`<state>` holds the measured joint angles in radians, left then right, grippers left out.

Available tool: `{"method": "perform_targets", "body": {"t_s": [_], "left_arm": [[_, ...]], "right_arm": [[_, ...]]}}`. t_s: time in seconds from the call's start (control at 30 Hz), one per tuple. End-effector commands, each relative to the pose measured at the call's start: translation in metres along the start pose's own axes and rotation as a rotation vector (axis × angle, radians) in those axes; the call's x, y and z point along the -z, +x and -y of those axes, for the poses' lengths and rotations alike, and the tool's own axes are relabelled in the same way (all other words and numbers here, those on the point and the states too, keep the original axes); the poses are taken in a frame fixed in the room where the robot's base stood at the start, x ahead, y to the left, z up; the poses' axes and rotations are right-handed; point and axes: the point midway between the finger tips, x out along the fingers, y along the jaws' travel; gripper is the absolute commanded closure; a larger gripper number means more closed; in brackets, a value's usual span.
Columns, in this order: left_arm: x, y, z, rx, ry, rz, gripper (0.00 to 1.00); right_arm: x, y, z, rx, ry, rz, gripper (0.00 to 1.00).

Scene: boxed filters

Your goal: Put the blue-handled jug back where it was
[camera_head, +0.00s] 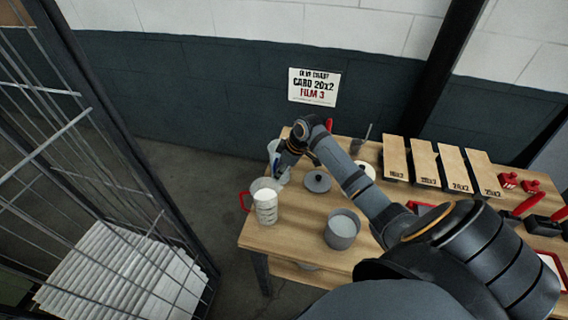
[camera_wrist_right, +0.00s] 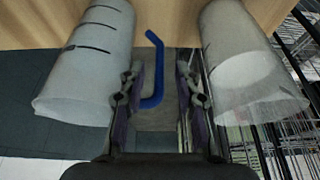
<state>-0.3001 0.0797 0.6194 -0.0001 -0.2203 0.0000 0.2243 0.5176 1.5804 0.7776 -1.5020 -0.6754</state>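My right gripper (camera_head: 283,168) reaches over the far left end of the table, beside a translucent jug (camera_head: 272,148) that it partly hides. In the right wrist view, the gripper (camera_wrist_right: 160,95) has its two fingers apart. A blue handle (camera_wrist_right: 157,70) shows between them, nearer the left finger; I see no clear grip on it. A pale jug with dark marks (camera_wrist_right: 95,55) is left of the fingers and another pale jug (camera_wrist_right: 245,65) is right. Which jug bears the handle is not fully clear. My left gripper is not in view.
A white marked jug (camera_head: 265,208) with a red handle (camera_head: 245,201) stands at the table's left edge. A grey pot (camera_head: 342,229) and a grey lid (camera_head: 317,181) are on the table (camera_head: 295,235). A wire cage (camera_head: 120,200) is left.

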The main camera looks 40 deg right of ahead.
Motion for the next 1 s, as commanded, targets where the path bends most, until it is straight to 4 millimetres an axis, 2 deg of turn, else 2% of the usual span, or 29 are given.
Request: {"method": "perform_targets", "body": {"t_s": [0.2, 0.4, 0.6, 1.0], "left_arm": [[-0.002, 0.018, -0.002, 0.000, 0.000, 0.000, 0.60], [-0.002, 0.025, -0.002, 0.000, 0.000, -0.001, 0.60], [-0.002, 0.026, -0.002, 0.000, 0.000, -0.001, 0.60], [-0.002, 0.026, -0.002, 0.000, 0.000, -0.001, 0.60]], "right_arm": [[-0.003, -0.052, -0.001, -0.006, -0.006, 0.004, 0.67], [-0.002, -0.087, -0.001, -0.003, -0.002, 0.002, 0.67], [0.000, -0.098, 0.000, 0.000, 0.000, 0.001, 0.67], [0.000, -0.097, 0.000, 0.000, 0.000, 0.001, 0.67]]}}
